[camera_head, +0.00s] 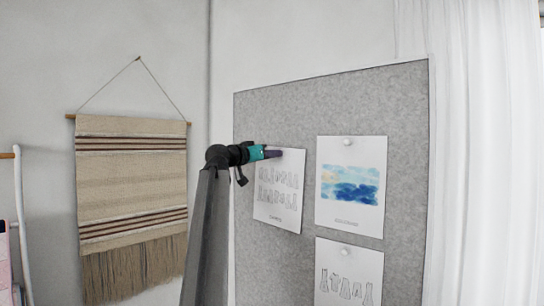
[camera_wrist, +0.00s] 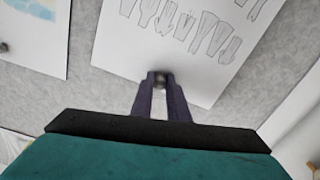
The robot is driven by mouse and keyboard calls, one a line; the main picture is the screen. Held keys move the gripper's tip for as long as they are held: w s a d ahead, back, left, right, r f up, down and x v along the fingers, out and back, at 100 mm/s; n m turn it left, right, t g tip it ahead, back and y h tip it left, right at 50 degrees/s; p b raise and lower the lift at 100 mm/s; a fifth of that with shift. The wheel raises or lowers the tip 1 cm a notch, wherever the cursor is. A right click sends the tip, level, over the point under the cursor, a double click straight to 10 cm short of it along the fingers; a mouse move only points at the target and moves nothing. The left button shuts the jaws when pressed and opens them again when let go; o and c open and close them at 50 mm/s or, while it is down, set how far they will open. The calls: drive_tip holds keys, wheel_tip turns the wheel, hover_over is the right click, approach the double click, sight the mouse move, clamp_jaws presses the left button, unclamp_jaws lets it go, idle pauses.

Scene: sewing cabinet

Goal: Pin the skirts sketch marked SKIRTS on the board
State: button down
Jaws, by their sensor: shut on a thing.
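A white sheet (camera_head: 279,190) with two rows of grey clothing outlines hangs slightly tilted against the grey board (camera_head: 300,105); its small caption is too small to read. In the wrist view the same sheet (camera_wrist: 120,48) shows skirt-like drawings, upside down. My gripper (camera_head: 278,153) is at the sheet's top edge. In the wrist view its purple fingers are shut on a small grey round pin (camera_wrist: 160,79) at that edge. The fingers hide part of the pin, and I cannot tell whether it is in the board.
Right of the sheet, a blue watercolor sheet (camera_head: 350,215) is pinned up, with another clothing sketch (camera_head: 350,264) pinned below it. A woven hanging (camera_head: 130,180) is on the wall at left. A white curtain (camera_head: 480,150) hangs right of the board.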

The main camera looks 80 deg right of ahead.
drive_tip(key=shift+s+d, duration=0.1)
drive_tip(key=shift+d, duration=0.05)
idle(0.3)
drive_tip(key=c, duration=1.6)
unclamp_jaws()
drive_tip(key=shift+c, duration=0.2)
drive_tip(key=b+v, duration=0.4)
drive_tip(key=v, duration=0.9)
drive_tip(key=shift+a, duration=0.3)
drive_tip(key=shift+w, duration=0.3)
